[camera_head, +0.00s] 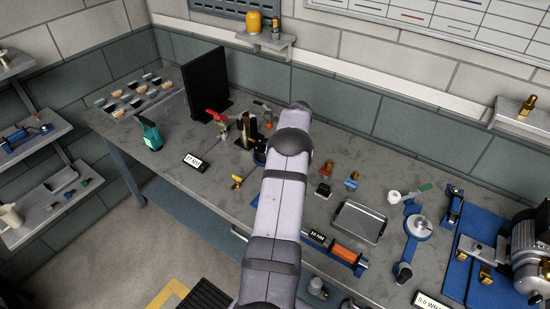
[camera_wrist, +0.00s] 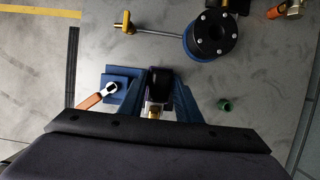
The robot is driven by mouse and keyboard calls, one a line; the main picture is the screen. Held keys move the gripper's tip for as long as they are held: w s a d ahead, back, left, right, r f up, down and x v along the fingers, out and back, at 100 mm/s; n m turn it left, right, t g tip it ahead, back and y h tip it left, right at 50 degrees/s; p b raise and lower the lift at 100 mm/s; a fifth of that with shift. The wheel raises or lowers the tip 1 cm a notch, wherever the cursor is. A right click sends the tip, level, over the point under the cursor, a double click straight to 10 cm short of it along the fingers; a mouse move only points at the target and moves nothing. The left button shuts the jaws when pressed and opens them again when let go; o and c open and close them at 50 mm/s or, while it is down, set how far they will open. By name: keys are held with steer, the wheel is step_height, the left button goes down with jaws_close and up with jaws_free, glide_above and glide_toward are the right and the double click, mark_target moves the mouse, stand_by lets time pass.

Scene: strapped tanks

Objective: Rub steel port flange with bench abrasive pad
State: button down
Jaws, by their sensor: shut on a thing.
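My gripper (camera_wrist: 158,88) is in the middle of the wrist view, its blue fingers shut on a dark block (camera_wrist: 158,76) with a purplish edge. This block may be the abrasive pad, but its working face is hidden. A brass-coloured part shows just below it between the fingers. A round black flange (camera_wrist: 212,34) with bright bolts sits on a blue base up and to the right, apart from the block. I cannot tell whether it is the steel port flange. In the head view my arm hides the gripper; a steel tank (camera_head: 530,254) stands at the far right.
A yellow-handled rod (camera_wrist: 126,24) lies left of the black flange. An empty metal tray (camera_head: 358,222) and black upright panel (camera_head: 204,86) stand on the bench.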

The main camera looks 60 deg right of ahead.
steer(key=shift+f+b, duration=1.55)
steer(key=shift+f, duration=1.05)
steer(key=shift+f+b, duration=0.6)
steer(key=shift+f, duration=0.25)
steer(key=shift+s+r, duration=0.1)
steer(key=shift+s, duration=0.5)
steer(key=shift+w, duration=0.1)
steer(key=shift+w+b, duration=0.35)
steer(key=shift+w, duration=0.75)
steer(key=shift+s, duration=0.15)
